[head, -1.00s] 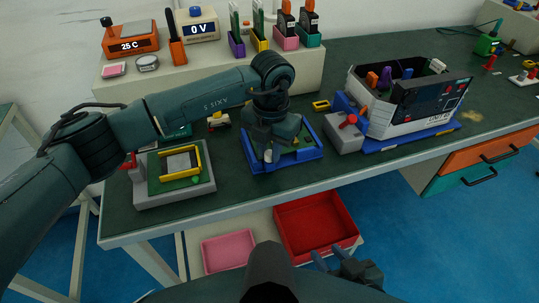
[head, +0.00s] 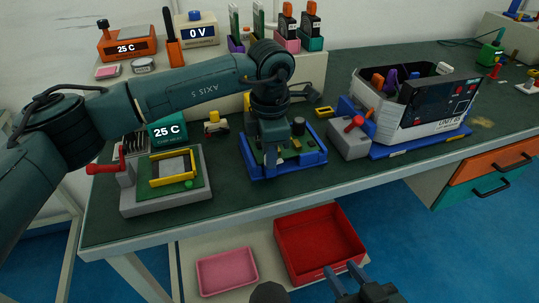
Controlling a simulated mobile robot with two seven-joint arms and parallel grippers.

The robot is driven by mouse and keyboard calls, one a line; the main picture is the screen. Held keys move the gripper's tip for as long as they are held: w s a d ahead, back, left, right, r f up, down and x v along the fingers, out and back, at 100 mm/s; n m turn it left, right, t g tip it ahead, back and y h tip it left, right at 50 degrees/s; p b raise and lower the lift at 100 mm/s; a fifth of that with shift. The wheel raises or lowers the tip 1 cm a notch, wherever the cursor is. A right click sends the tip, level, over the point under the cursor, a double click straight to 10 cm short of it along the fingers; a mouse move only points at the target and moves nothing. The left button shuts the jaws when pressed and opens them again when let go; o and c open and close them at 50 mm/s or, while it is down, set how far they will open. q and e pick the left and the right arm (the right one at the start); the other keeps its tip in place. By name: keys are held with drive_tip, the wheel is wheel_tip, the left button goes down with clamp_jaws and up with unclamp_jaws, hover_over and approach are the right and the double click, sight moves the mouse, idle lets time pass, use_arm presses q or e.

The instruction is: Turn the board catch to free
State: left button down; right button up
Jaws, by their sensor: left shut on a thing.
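A blue fixture (head: 257,172) with a green circuit board (head: 311,146) in it stands mid-bench. On the board are a black cylinder (head: 298,126) and a small beige block (head: 297,144). My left gripper (head: 269,160) points down at the left part of this board, its fingers shut on a small part there. I take that part for the board catch, but the fingers hide it and its turned position cannot be read. My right gripper (head: 344,275) is open and empty at the bottom, in front of the bench, near the red bin.
Left is a grey fixture (head: 135,205) with a yellow frame and red handle (head: 103,168). Right are a grey box with a red knob (head: 354,123) and a white open unit (head: 400,128). A red bin (head: 318,275) and pink tray (head: 228,289) sit below.

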use_arm(q)
drive_tip(key=shift+m, duration=0.3)
idle(0.4)
drive_tip(key=c, duration=1.3)
unclamp_jaws()
drive_tip(key=shift+o, duration=0.2)
drive_tip(key=shift+r, duration=0.15)
wheel_tip(320, 180, up, 13)
drive_tip(key=shift+s, duration=0.15)
drive_tip(key=shift+s, duration=0.1)
